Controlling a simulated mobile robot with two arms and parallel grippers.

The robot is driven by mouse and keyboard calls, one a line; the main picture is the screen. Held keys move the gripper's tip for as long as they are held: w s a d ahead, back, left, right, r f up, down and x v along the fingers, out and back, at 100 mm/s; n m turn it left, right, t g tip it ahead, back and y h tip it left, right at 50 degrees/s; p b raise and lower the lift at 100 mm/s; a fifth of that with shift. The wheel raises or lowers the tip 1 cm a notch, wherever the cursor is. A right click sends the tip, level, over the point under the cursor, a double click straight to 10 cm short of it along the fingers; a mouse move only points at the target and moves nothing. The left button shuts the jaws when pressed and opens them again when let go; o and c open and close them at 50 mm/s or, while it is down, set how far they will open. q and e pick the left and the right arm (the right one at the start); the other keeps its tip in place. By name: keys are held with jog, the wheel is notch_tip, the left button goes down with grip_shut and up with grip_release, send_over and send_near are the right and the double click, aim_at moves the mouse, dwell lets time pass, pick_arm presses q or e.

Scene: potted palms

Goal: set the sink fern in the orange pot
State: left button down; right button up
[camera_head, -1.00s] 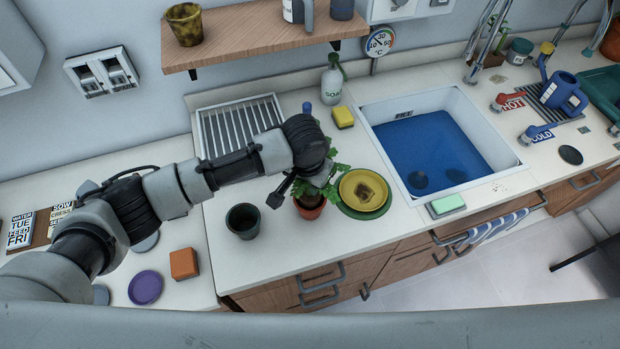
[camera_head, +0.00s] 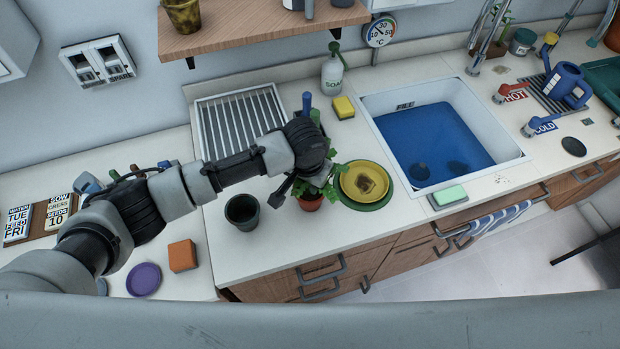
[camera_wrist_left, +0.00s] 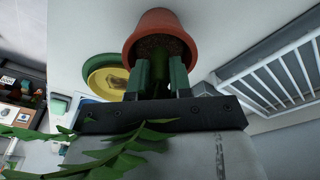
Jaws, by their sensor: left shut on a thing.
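The orange pot (camera_head: 311,203) stands on the counter, left of the sink, with its open mouth and dark soil showing in the left wrist view (camera_wrist_left: 160,22). My left gripper (camera_wrist_left: 162,80) is shut on the sink fern (camera_head: 331,190), stem down, right over the pot. The fern's lower end reaches the pot's mouth, but the fingers hide whether it rests on the soil. Its leaves spread to the right of my wrist and low in the left wrist view (camera_wrist_left: 120,150). My right gripper is in neither view.
A dark empty pot (camera_head: 242,211) stands to the left. A yellow dish (camera_head: 348,187) on a green saucer (camera_head: 384,203) is close on the right. A soap bottle (camera_head: 332,75) and yellow sponge (camera_head: 344,107) stand behind. The blue-water sink (camera_head: 508,158) lies right.

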pick_arm(q)
jog(key=shift+c, duration=2.4)
grip_release()
notch_tip(320, 180, up, 6)
jog(key=p, duration=0.6)
jog(key=shift+f, duration=0.15)
jog(key=shift+r+p, duration=1.15)
jog(key=shift+r, duration=0.05)
jog(key=shift+s+f, duration=0.1)
jog(key=shift+f, duration=0.05)
